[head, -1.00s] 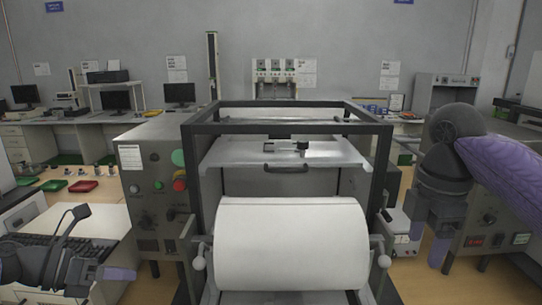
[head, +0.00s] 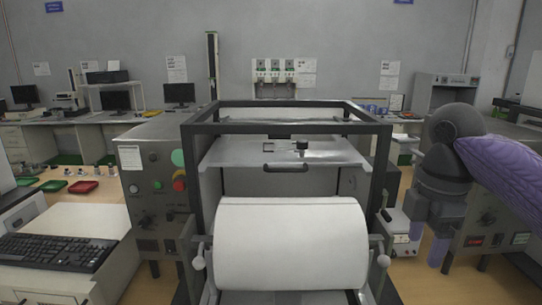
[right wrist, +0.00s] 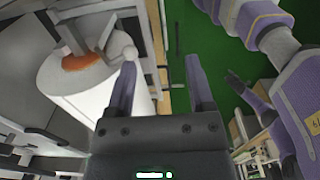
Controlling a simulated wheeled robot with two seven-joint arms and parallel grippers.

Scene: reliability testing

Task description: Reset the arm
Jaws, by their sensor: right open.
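My right gripper (head: 430,248) hangs at the right of the head view, fingers pointing down, to the right of the machine's dark frame (head: 384,165). In the right wrist view the gripper (right wrist: 160,66) has its two fingers spread wide, with nothing between them. My left gripper does not show in the head view. The large white roll (head: 291,243) sits in the front of the machine. It also shows in the right wrist view (right wrist: 75,85), left of the fingers, with an orange-brown core end.
A control panel (head: 158,190) with green and red buttons is left of the frame. A keyboard (head: 55,252) lies on a desk at the lower left. A grey cabinet (head: 490,232) stands close behind my right gripper. Green floor (right wrist: 190,30) shows in the right wrist view.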

